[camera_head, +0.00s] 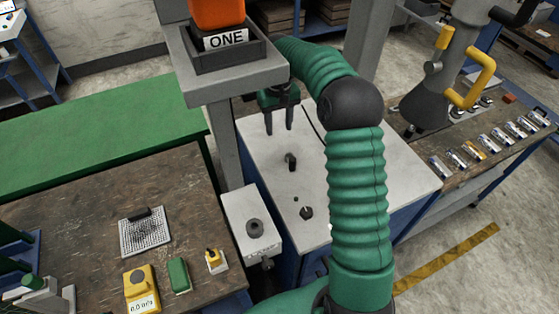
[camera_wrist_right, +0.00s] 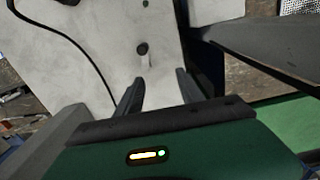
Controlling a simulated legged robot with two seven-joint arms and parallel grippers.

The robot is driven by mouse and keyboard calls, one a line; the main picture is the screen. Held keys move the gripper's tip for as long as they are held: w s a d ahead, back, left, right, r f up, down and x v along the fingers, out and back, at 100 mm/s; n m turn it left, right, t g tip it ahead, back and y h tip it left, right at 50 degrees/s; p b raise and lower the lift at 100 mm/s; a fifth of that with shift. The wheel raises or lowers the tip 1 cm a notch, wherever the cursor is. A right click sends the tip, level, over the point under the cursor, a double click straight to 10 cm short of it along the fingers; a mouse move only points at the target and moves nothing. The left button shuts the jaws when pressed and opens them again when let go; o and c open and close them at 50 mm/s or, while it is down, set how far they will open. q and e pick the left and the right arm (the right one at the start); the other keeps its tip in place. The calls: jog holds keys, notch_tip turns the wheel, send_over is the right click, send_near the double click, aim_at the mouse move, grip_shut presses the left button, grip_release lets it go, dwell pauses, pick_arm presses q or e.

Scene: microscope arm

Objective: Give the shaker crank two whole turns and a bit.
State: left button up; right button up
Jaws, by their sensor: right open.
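A white-topped cabinet (camera_head: 352,163) stands ahead of me. On it are a small dark upright knob or handle (camera_head: 291,161) and a second dark knob (camera_head: 306,212) nearer me. I cannot tell for certain which part is the shaker crank. My right gripper (camera_head: 280,127) is open above the cabinet's far left part, its fingers pointing down and apart from the upright knob. In the right wrist view the open fingers (camera_wrist_right: 157,88) have nothing between them, and a dark knob (camera_wrist_right: 142,48) shows beyond their tips. My left gripper is not in view.
A white box with a round dark knob (camera_head: 254,228) stands left of the cabinet. A brown bench (camera_head: 90,220) holds small devices. A stand with a yellow handle (camera_head: 482,78) is right.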

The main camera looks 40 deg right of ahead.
aim_at(291, 158)
jog(key=shift+d, duration=0.1)
jog(key=shift+c, duration=0.5)
